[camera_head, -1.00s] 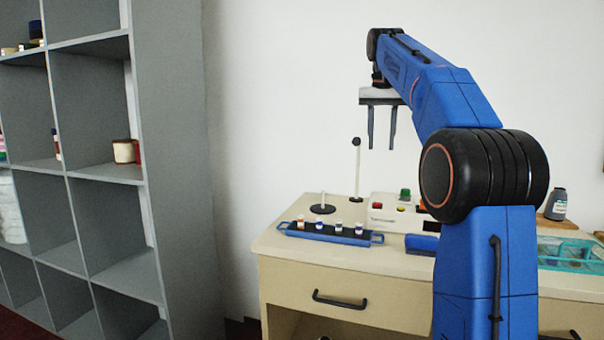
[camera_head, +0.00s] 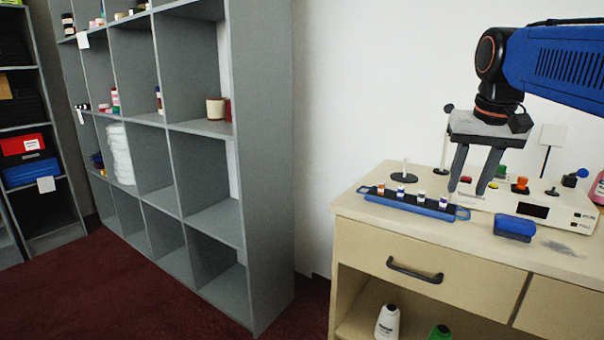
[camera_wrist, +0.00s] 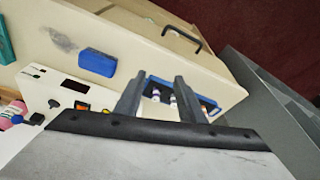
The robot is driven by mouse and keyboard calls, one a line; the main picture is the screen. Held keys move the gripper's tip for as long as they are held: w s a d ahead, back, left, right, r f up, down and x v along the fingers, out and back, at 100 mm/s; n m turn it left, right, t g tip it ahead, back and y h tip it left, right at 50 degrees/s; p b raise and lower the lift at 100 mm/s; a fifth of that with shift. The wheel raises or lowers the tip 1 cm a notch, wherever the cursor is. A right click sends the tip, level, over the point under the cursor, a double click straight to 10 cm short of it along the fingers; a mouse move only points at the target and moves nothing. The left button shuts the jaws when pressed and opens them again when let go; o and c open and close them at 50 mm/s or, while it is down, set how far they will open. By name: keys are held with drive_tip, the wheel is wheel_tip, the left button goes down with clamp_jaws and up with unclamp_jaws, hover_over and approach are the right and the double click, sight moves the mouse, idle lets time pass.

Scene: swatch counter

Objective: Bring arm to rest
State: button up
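My gripper (camera_head: 471,170) hangs from my blue arm over the cream counter (camera_head: 350,205), at the right of the head view. Its two fingers point down, spread apart, with nothing held between them.
A blue block (camera_head: 514,228) and a blue tray (camera_head: 375,196) of several vials lie on the counter. Bottles (camera_head: 388,322) stand under the drawer.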

drive_tip(key=s+a+f+n, duration=0.1)
drive_tip(key=s+a+f, duration=0.1)
drive_tip(key=s+f, duration=0.7)
drive_tip(key=s+a+f+n+t, duration=0.1)
drive_tip(key=s+a+f+n, duration=0.1)
drive_tip(key=s+f, duration=0.8)
wheel_tip(320, 180, down, 6)
drive_tip(key=shift+s+a+f+t+y, duration=0.1)
drive_tip(key=shift+s+a+t+y, duration=0.2)
drive_tip(key=shift+a, duration=0.55)
